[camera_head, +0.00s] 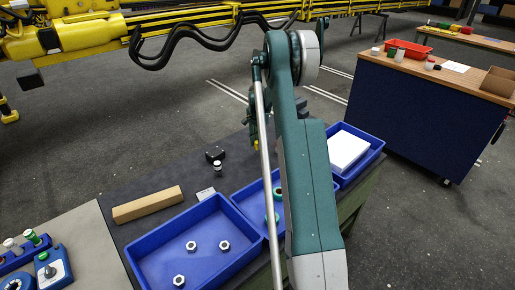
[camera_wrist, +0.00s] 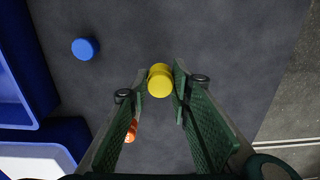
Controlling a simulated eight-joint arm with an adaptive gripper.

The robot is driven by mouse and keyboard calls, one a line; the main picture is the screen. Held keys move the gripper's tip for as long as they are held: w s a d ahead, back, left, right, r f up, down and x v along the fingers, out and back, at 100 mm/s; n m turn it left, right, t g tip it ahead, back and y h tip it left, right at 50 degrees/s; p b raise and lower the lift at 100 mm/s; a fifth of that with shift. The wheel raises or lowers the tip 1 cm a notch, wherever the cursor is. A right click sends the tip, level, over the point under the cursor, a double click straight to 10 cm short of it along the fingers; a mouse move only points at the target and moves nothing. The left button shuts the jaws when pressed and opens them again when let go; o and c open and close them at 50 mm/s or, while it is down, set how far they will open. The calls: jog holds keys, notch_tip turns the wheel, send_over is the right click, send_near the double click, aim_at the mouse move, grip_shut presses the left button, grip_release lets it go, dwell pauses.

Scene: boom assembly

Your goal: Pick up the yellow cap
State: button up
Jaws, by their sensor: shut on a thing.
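The yellow cap (camera_wrist: 160,82) sits between the two green fingertips of my gripper (camera_wrist: 159,87) in the wrist view, touched on both sides. My gripper is shut on it. Whether the cap is clear of the dark table top cannot be told. In the head view my arm hides most of my gripper, and a small yellow spot (camera_head: 257,146) shows beside the arm at the table's far side.
A blue cap (camera_wrist: 85,48) lies left of my gripper, and an orange object (camera_wrist: 131,130) shows by the left finger. Blue trays (camera_head: 135,261) stand along the table's near side, several nuts in one. A cardboard-coloured bar (camera_head: 148,204) lies left.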

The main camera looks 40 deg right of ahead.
notch_tip(320, 180, up, 6)
jog(key=shift+f, duration=0.15)
